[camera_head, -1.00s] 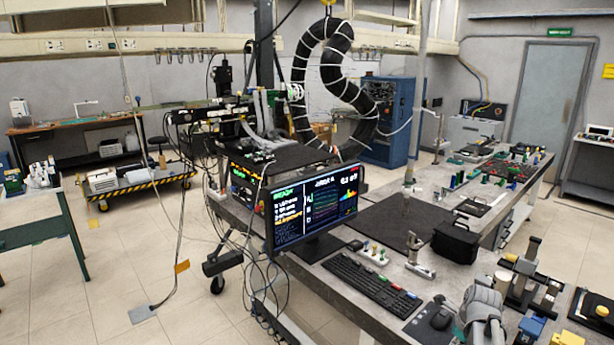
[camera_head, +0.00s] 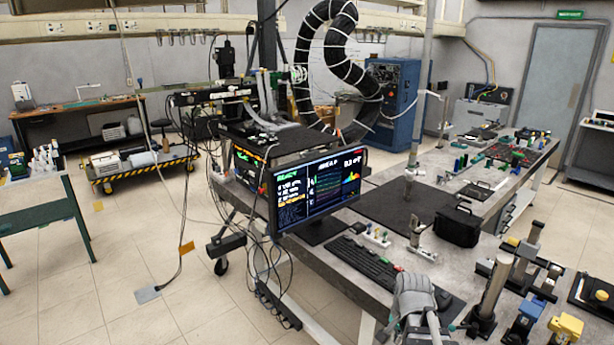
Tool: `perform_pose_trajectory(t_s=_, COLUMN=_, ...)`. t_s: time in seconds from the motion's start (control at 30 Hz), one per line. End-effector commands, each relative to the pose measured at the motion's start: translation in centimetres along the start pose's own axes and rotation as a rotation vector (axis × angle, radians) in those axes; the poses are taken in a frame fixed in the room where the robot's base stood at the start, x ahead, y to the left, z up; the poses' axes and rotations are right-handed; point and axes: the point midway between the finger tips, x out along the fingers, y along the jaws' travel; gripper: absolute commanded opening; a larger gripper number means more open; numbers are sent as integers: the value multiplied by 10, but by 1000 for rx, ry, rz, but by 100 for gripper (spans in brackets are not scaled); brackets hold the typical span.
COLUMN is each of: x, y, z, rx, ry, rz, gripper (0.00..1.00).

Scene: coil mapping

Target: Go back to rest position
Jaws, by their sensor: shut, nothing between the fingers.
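A grey rounded part of my arm (camera_head: 415,305) rises from the bottom edge, right of centre. It stands in front of the near end of the keyboard and mouse area. My gripper and its fingers do not show in this view. No object is seen held by the arm.
The grey workbench (camera_head: 340,275) carries a monitor (camera_head: 318,190), a black keyboard (camera_head: 365,262), a black case (camera_head: 457,227) and metal posts (camera_head: 490,290) right of my arm. A large black hose (camera_head: 305,75) loops behind. Tiled floor (camera_head: 120,250) is open at left.

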Motion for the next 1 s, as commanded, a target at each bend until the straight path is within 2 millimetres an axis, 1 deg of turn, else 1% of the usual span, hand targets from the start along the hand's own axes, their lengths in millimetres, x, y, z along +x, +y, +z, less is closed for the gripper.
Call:
perform_pose_trajectory(t_s=0.03, x=0, y=-3, z=9, rx=-81, ry=-2, rz=7, gripper=0)
perform_pose_trajectory(t_s=0.3, x=1, y=-18, z=48, rx=-529, ry=-18, rz=40, gripper=0)
perform_pose_trajectory(t_s=0.4, x=1, y=-22, z=58, rx=-651, ry=-24, rz=49, gripper=0)
perform_pose_trajectory(t_s=0.5, x=1, y=-24, z=64, rx=-736, ry=-29, rz=55, gripper=0)
perform_pose_trajectory(t_s=0.7, x=1, y=-25, z=68, rx=-794, ry=-32, rz=59, gripper=0)
perform_pose_trajectory(t_s=1.0, x=1, y=-25, z=68, rx=-792, ry=-32, rz=58, gripper=0)
